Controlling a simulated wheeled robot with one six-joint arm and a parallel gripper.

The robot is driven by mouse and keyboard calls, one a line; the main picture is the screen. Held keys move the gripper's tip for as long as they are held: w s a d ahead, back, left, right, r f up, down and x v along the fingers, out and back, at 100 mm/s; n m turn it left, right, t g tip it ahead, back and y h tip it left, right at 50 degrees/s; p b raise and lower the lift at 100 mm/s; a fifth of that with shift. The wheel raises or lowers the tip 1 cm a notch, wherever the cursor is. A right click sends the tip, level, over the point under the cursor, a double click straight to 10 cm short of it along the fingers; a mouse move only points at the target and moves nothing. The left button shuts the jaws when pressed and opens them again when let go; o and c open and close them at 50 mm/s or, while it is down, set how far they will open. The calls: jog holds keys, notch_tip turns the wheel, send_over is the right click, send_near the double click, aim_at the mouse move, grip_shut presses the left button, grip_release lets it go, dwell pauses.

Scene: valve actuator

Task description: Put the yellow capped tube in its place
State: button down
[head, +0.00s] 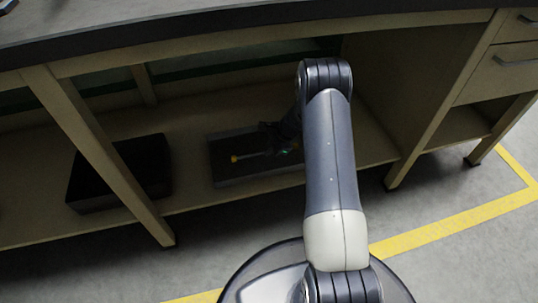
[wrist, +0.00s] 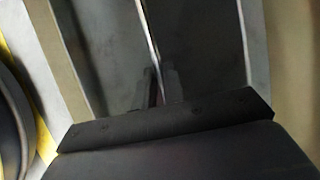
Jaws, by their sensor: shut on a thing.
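The yellow capped tube (head: 250,155) is thin and lies roughly level, its yellow cap end pointing left in the head view. My gripper (head: 273,149) is at the tube's right end and shut on it, low over a dark grey-rimmed tray (head: 216,179) on the lower shelf. I cannot tell whether the tube touches the tray floor. In the wrist view my gripper's fingers (wrist: 160,88) are close together over the tray (wrist: 252,40). A thin pale strip runs up from them; whether it is the tube or a tray divider is unclear.
A black open box (head: 150,165) stands on the shelf to the left, behind a slanting bench leg (head: 100,155). The bench top (head: 200,30) overhangs the shelf, and my arm reaches in beneath it. Another leg (head: 440,105) and drawers (head: 500,62) are at the right.

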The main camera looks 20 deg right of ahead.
jog(key=shift+f, duration=0.9)
jog(key=shift+f, duration=0.1)
jog(key=shift+f, duration=0.1)
jog(key=c, duration=1.8)
grip_release()
jog(key=shift+s+f, duration=0.1)
jog(key=shift+f, duration=0.05)
jog(key=p+v, duration=0.4)
jog(key=v, duration=0.8)
jog(key=shift+r+p, duration=0.35)
jog(key=b+x, duration=0.5)
jog(key=x, duration=0.7)
jog(key=shift+f, duration=0.1)
